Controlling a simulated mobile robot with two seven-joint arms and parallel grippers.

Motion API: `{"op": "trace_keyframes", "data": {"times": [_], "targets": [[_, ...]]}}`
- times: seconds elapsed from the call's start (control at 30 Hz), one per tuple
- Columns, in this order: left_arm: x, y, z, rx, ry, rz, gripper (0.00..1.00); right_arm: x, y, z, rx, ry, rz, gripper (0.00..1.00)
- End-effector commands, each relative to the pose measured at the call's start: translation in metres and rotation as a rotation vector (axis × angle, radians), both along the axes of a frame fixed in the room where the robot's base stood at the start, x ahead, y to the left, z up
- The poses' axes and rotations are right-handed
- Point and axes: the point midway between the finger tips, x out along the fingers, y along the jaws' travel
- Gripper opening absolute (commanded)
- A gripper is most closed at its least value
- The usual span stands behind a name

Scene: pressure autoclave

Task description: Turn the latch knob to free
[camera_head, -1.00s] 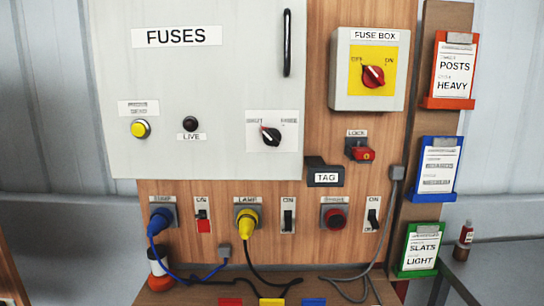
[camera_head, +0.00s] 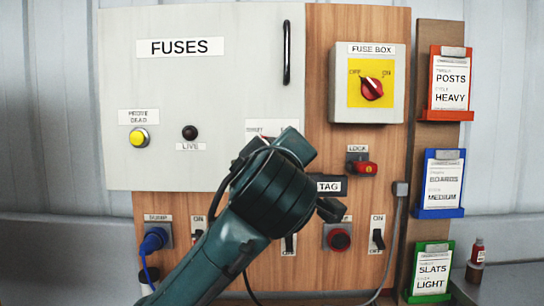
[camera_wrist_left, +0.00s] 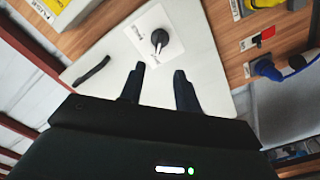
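The latch knob (camera_wrist_left: 160,38) is a black round knob with a pointer, on a white plate on the cabinet door (camera_wrist_left: 105,70). In the head view the knob is hidden behind my left arm; only the top of its label plate (camera_head: 270,126) shows on the door (camera_head: 215,100). My left gripper (camera_wrist_left: 159,69) is open and empty in the left wrist view. Its two fingers point toward the door, with the knob beyond the fingertips and apart from them. My right gripper is in neither view.
A black door handle (camera_head: 287,48) is at the upper right of the door. A fuse box (camera_head: 369,85) with a red rotary switch, a red lock (camera_head: 362,166) and a black TAG holder (camera_head: 327,186) are to the right. Sockets and switches line the board below.

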Motion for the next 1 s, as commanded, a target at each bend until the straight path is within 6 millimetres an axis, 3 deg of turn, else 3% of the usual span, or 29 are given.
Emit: {"op": "trace_keyframes", "data": {"times": [0.17,0.6,0.8,1.0], "targets": [[0.021,0.002,0.003,0.001,-0.001,0.005,0.33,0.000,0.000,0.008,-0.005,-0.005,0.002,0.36],[0.108,0.002,0.003,0.001,0.000,0.004,0.33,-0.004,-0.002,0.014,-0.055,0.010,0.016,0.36],[0.126,0.001,0.002,0.000,0.000,0.001,0.33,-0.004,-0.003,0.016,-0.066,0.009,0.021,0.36],[0.130,0.001,0.001,-0.001,-0.001,0.001,0.33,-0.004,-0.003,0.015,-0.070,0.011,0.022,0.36]]}}
